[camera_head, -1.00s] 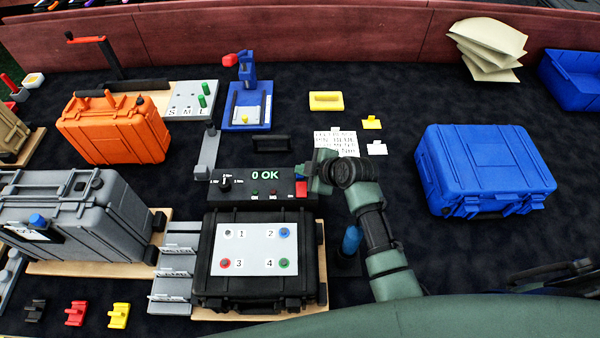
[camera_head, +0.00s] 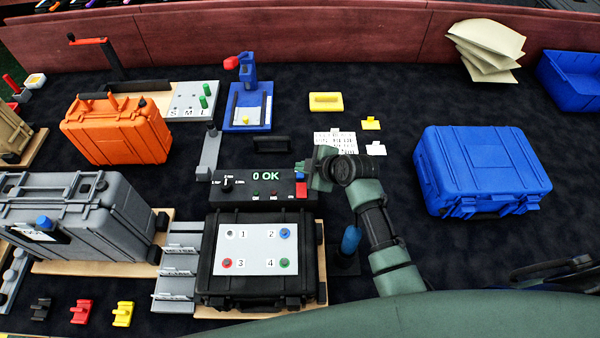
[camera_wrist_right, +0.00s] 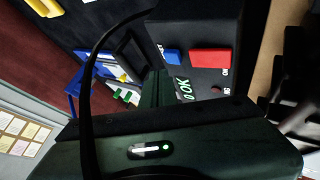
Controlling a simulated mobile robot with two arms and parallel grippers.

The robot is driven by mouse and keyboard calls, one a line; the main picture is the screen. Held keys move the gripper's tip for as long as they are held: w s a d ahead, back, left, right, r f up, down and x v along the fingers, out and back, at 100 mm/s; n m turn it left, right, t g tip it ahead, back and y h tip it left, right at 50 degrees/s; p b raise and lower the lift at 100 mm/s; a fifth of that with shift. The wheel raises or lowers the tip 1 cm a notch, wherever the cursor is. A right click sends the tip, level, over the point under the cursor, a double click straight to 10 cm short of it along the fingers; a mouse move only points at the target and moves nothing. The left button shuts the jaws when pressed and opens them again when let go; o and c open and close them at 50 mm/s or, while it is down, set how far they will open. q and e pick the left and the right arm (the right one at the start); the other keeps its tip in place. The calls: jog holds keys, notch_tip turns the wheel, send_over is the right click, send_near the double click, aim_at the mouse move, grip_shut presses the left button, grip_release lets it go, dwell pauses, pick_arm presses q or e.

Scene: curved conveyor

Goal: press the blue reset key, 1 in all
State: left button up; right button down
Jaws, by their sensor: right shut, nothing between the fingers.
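The control box (camera_head: 240,187) is black, with a lit display reading "0 OK" (camera_head: 268,175). The small blue key (camera_head: 300,176) sits at its right end, beside a larger red key (camera_head: 301,189). Both keys show clearly in the right wrist view, the blue key (camera_wrist_right: 173,55) next to the red key (camera_wrist_right: 211,58). My right gripper (camera_head: 309,172) is shut and empty, close beside the blue key at the box's right end. Its dark green fingers (camera_wrist_right: 155,88) point toward the box in the wrist view; I cannot tell whether they touch the key. My left gripper is not in view.
A black case with a numbered plate (camera_head: 258,249) stands directly in front of the box. A black handle (camera_head: 271,144) and white label cards (camera_head: 336,142) lie behind it. A blue case (camera_head: 480,170) stands at right, with clear dark table between it and my arm.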

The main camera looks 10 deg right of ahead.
aim_at(303, 177)
notch_tip(303, 177, up, 5)
jog(key=p, duration=0.4)
jog(key=shift+f, duration=0.15)
dwell(0.6)
